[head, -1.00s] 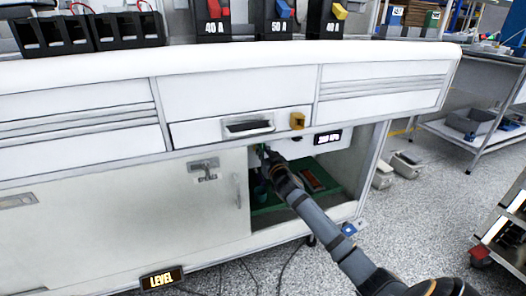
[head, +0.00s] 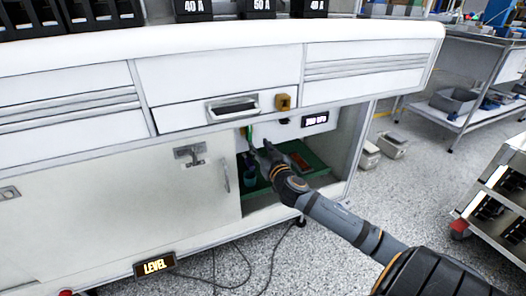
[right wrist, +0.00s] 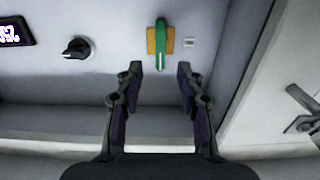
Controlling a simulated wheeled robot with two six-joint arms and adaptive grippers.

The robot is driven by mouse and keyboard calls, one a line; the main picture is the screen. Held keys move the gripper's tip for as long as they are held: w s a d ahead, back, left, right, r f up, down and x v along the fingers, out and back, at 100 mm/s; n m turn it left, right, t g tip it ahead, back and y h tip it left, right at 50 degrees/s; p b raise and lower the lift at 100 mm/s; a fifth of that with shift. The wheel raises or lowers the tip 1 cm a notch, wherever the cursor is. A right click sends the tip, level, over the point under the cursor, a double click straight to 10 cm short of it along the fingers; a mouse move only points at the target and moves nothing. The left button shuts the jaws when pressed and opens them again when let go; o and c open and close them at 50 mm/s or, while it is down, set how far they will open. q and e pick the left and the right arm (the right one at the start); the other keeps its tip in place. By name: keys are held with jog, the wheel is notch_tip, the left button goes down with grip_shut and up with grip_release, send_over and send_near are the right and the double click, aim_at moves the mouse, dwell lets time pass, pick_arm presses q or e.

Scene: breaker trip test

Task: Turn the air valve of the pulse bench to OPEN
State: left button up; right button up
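The air valve has a green lever (right wrist: 161,38) across a yellow-brown body (right wrist: 151,41) on the grey panel in the right wrist view. The lever points straight up and down in that view. It also shows as a small green strip in the head view (head: 249,136), under the drawer. My right gripper (right wrist: 159,70) is open and empty. Its fingertips sit to either side of the line of the lever, near its lower end, with no contact visible. In the head view the right gripper (head: 263,152) is at the cabinet opening. My left gripper is not in view.
A black knob (right wrist: 77,48) and a lit display (right wrist: 14,33) are left of the valve in the wrist view. The cabinet door (head: 170,205) is left of the opening. A green tray (head: 313,165) lies inside. A drawer with a handle (head: 232,108) is above.

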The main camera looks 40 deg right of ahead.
jog(key=shift+v, duration=1.55)
